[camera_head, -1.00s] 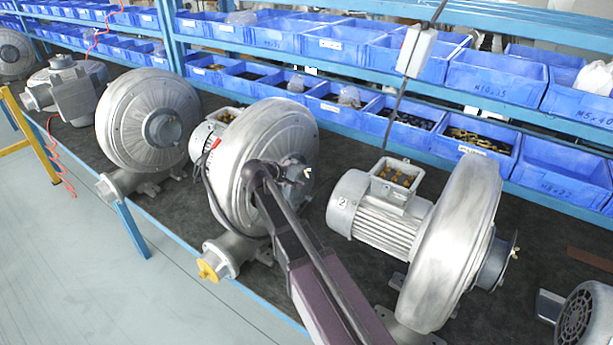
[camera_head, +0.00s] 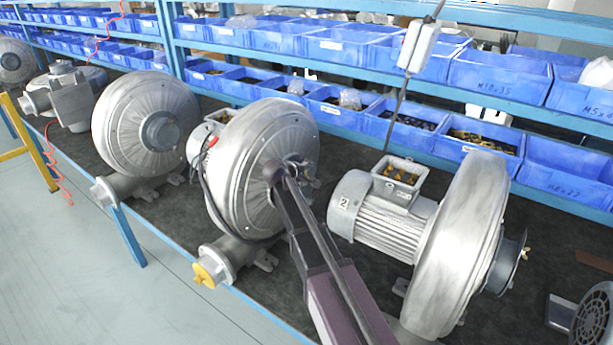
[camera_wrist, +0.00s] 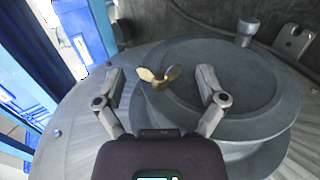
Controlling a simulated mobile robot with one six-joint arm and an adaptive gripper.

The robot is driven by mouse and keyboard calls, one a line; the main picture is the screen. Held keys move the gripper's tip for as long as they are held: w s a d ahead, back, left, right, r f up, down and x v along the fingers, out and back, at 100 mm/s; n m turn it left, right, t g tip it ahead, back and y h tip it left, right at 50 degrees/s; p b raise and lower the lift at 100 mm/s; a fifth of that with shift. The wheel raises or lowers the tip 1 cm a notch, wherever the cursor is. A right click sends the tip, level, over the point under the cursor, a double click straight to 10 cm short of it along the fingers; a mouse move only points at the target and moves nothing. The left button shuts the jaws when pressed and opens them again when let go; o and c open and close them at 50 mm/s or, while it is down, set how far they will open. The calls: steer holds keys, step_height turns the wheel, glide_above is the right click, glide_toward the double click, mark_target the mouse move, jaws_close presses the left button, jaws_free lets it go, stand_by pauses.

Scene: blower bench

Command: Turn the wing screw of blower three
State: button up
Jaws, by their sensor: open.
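The blower in the middle (camera_head: 240,148), at which my arm reaches, has a round silver housing; I cannot see a number on it. The brass wing screw (camera_wrist: 158,77) stands on its round grey hub (camera_wrist: 255,95) in the wrist view, its two wings spread in a V. My gripper (camera_wrist: 161,73) is open, with one finger on each side of the screw and a clear gap to both wings. It also shows small in the head view (camera_head: 309,178), at the front of the housing, partly hidden by my wrist. The screw cannot be made out there.
A blower marked 2 (camera_head: 390,215) stands to the right, another blower (camera_head: 145,125) to the left. Blue bins (camera_head: 400,132) line the shelf behind. A grey bolt head (camera_wrist: 247,33) stands on the hub's far side.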

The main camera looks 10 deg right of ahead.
steer(key=c, duration=1.1)
steer(key=shift+c, duration=0.2)
